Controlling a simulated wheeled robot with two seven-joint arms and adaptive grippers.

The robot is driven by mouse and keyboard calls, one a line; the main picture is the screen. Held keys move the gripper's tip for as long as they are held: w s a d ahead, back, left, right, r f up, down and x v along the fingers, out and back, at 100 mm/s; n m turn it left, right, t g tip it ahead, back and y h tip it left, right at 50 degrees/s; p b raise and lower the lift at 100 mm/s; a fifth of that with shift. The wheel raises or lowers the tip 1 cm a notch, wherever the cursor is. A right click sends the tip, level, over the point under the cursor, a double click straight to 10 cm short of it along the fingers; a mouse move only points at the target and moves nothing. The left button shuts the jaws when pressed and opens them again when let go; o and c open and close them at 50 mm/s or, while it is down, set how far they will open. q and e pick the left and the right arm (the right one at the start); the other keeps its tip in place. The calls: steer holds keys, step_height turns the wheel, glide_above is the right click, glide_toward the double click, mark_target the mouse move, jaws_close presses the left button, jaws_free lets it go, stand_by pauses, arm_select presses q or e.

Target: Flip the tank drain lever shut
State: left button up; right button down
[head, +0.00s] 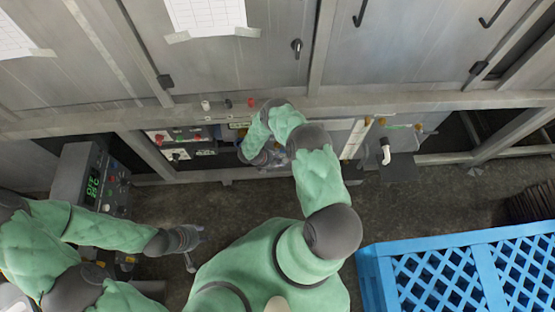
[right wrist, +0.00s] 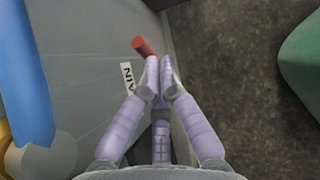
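In the right wrist view, a red lever handle (right wrist: 143,46) sticks out from a grey panel beside a white label (right wrist: 129,78) whose visible letters read "AIN". My right gripper (right wrist: 160,68) has its purple-padded fingers drawn together at the tips, with nothing seen between them. The tips are just below the red handle in the picture; I cannot tell if they touch it. In the head view my right gripper (head: 264,158) is at the low front of the machine, and the lever is hidden there. My left gripper (head: 188,240) hangs over the floor; its fingers are too small to read.
A control box (head: 88,185) with a green display stands at the left. A blue crate (head: 372,272) is at the lower right. A white pipe (head: 385,152) stands right of my right arm. A blue pipe (right wrist: 25,85) is left of the fingers in the wrist view.

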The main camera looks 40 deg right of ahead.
steer(key=p+v, duration=0.3)
steer(key=v, duration=1)
arm_select(q)
steer(key=f+b, duration=0.2)
steer(key=b, duration=0.2)
steer(key=a+f+b, duration=0.1)
steer(key=f+b, duration=0.2)
steer(key=b, duration=0.1)
steer(key=shift+s+f, duration=0.15)
arm_select(e)
steer(key=x, duration=1.3)
steer(key=shift+w+a+f, duration=0.2)
steer(key=shift+a+f, duration=0.05)
